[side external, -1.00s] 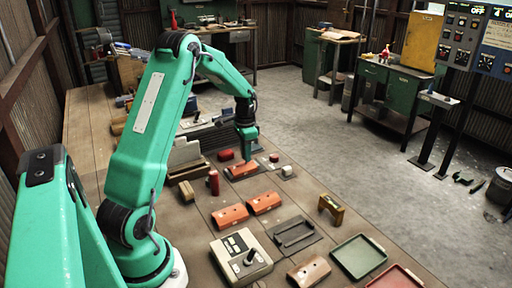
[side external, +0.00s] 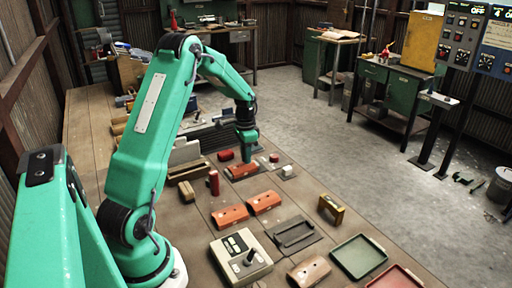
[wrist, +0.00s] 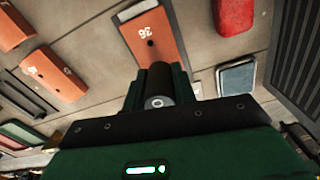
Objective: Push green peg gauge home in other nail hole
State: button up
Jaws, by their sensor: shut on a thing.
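My gripper (wrist: 158,88) is shut on a dark cylindrical piece with a pale ringed end, which I take to be the peg gauge (wrist: 158,101); its green colour is not clear here. In the side view my gripper (side external: 247,158) points down over an orange block (side external: 242,172). In the wrist view the orange block (wrist: 153,38), marked 36, lies beyond the fingers and shows one small dark nail hole (wrist: 150,43). The block's near part is hidden behind the gripper. I cannot tell how deep the peg sits, or whether it is in a hole.
Two more orange blocks (side external: 230,215) (side external: 264,202) lie nearer the camera. A red upright piece (side external: 213,183) and a small pale-topped block (side external: 287,171) stand close by. A control box (side external: 241,257), a yellow bracket (side external: 332,208) and a green tray (side external: 358,257) occupy the front.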

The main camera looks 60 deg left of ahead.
jog(key=shift+f, duration=0.65)
jog(key=o, duration=0.8)
jog(key=shift+c, duration=0.2)
jog(key=o, duration=0.6)
jog(key=shift+c, duration=0.2)
jog(key=shift+r, duration=0.1)
jog(key=shift+r, duration=2.9)
